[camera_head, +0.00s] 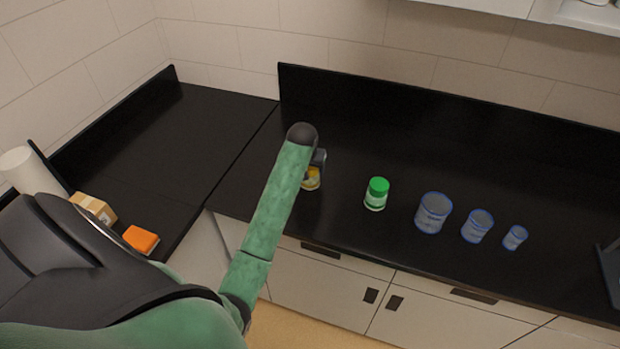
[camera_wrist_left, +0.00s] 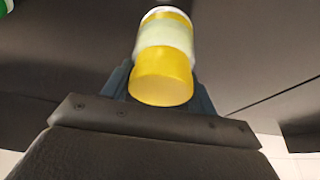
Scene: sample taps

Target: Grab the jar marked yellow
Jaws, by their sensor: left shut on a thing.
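The yellow-marked jar (camera_head: 311,179) is at the black counter, left of the green-lidded jar (camera_head: 376,194). My left arm and gripper (camera_head: 317,160) partly hide it in the head view. In the left wrist view the jar (camera_wrist_left: 163,75) has a yellow cap, a pale label and a yellow band. My left gripper (camera_wrist_left: 160,82) is shut on it, with a finger at each side. I cannot tell whether the jar still touches the counter. My right gripper is not in view.
Several clear blue-rimmed containers, including a large one (camera_head: 433,212), stand right of the green-lidded jar. An orange block (camera_head: 141,239) and a cardboard box (camera_head: 94,208) lie on the left counter. The back of the black counter (camera_head: 400,140) is clear.

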